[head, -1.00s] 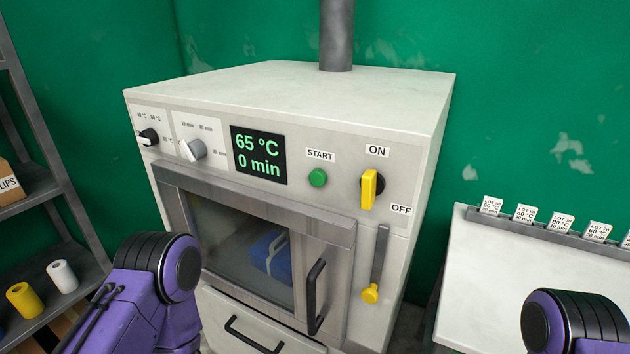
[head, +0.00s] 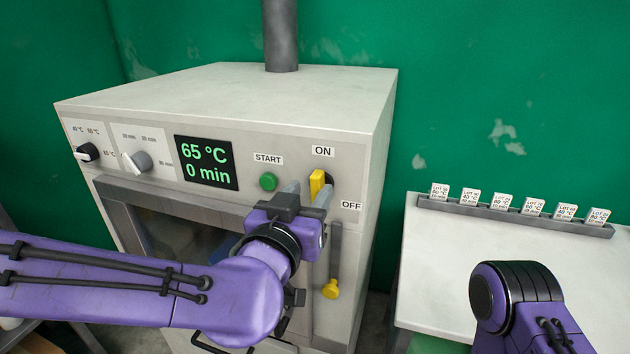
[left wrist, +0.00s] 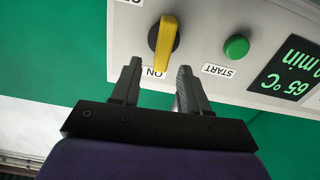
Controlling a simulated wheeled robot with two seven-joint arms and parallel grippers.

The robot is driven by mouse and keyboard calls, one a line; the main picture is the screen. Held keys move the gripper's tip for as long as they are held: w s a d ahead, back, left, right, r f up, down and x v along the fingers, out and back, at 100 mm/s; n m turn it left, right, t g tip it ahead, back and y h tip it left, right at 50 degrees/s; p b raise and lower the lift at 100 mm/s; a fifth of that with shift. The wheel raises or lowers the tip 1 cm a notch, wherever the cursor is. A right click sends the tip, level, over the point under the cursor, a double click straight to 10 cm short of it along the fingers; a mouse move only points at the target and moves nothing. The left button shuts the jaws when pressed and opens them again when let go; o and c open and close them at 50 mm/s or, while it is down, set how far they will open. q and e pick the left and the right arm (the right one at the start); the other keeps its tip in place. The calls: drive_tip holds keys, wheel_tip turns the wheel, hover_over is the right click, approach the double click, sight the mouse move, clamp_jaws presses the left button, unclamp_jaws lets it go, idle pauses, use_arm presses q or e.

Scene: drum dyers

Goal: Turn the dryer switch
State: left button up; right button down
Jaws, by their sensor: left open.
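The dryer switch is a yellow knob (head: 317,184) on a dark base at the right of the dryer's front panel. Its handle stands upright, just under the ON label (head: 323,151), with the OFF label (head: 351,205) to its lower right. My left gripper (head: 306,192) is open in front of the switch. In the left wrist view, which shows the panel upside down, the knob (left wrist: 163,43) lies just beyond the gap between the two fingertips (left wrist: 158,67). The fingers look apart from it; exact depth is hard to tell. My right gripper is out of view.
The green START button (head: 268,182) is close left of the fingers. The display (head: 206,163) reads 65 °C and 0 min. A yellow-ended lever (head: 331,288) hangs below the switch. A white table (head: 430,270) with a rack of lot cards (head: 515,216) stands right.

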sight(314, 185)
use_arm(q)
drive_tip(key=shift+x, duration=1.9)
drive_tip(key=shift+a, duration=0.1)
clamp_jaws()
